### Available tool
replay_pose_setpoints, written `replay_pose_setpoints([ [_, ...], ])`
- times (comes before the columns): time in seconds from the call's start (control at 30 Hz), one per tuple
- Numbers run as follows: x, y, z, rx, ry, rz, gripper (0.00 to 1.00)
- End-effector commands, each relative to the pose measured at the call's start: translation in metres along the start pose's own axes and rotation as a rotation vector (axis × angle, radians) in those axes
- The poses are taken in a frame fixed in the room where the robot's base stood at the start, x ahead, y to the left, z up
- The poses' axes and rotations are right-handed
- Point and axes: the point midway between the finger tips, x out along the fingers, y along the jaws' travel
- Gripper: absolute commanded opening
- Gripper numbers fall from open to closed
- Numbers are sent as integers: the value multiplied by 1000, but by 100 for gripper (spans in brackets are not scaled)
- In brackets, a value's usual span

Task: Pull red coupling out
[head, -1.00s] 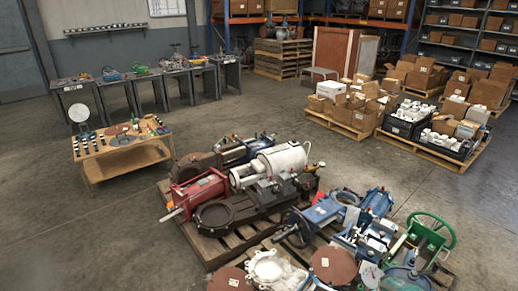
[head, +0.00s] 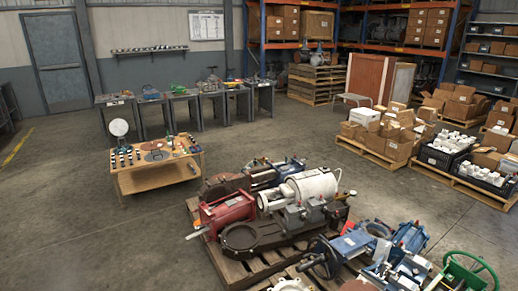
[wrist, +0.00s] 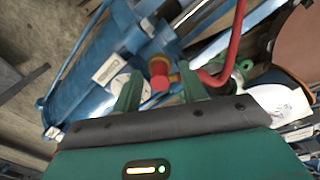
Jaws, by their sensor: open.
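In the wrist view, a short red cylindrical coupling (wrist: 159,68) shows with a brass-coloured fitting beside it. It sits between the two green fingers of my gripper (wrist: 158,88), next to a large blue cylinder (wrist: 88,72). My gripper is open, with a finger on either side of the coupling. Whether either finger touches the coupling cannot be told. My gripper does not show in the head view, and I cannot tell which red part there is this coupling.
A red bent bar (wrist: 232,50) rises close to the right finger. In the head view, pallets of valves and a red actuator (head: 228,216) fill the foreground. A small wooden table (head: 158,178) stands left. Boxes on pallets (head: 386,146) stand right. Floor between is clear.

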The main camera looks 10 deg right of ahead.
Motion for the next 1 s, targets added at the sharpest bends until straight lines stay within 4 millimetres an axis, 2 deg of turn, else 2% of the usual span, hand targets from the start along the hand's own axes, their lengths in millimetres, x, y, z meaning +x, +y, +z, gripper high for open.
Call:
replay_pose_setpoints([
  [0.1,0,0,0,0,0,-1,42],
  [0.13,0,0,0,0,0,-1,38],
  [0.33,0,0,0,0,0,-1,0],
  [0.57,-2,0,0,-1,0,-1,0],
  [1.0,-18,-1,-1,-1,1,-2,0],
])
